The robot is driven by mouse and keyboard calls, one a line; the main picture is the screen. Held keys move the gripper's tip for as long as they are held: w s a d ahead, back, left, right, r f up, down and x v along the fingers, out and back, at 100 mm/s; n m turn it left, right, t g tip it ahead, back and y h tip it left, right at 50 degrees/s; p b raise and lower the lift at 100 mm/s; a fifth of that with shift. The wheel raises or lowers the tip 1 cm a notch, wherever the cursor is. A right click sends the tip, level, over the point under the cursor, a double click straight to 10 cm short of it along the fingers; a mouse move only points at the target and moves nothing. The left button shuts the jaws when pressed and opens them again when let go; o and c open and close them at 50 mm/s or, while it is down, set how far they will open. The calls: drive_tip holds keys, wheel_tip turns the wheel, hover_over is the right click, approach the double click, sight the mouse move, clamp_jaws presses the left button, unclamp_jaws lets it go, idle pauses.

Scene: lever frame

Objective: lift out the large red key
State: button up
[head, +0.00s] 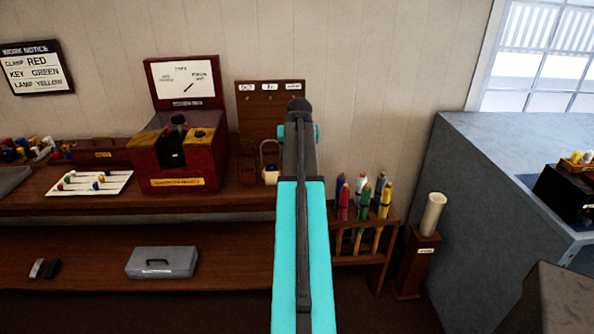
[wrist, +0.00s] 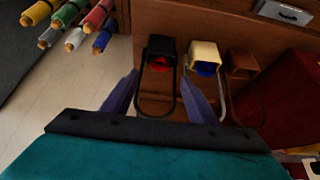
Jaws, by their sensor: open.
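In the wrist view a dark piece with a red insert (wrist: 159,64) and a black loop stands between the two fingertips of my gripper (wrist: 159,78). The fingers are apart, one on each side, and I cannot tell whether they touch it. In the head view my arm hides this piece. A red-topped rod (head: 343,200) stands upright in a wooden rack in the head view and shows in the wrist view (wrist: 98,18). I cannot tell for sure which red thing is the large red key. My gripper holds nothing visible.
A cream piece with a blue insert (wrist: 204,56) and a brown piece (wrist: 240,66) stand beside the red one. The rack (head: 370,252) holds several other coloured rods. A dark red box (head: 178,160) stands to the left on the bench.

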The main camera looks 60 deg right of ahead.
drive_tip(key=shift+f, duration=0.1)
idle(0.3)
drive_tip(key=shift+p+x, duration=0.8)
drive_tip(key=shift+x, duration=1.8)
drive_tip(key=shift+s, duration=0.15)
drive_tip(key=c, duration=1.2)
wheel_tip(320, 180, up, 18)
drive_tip(key=b, duration=0.2)
drive_tip(key=shift+b, duration=0.35)
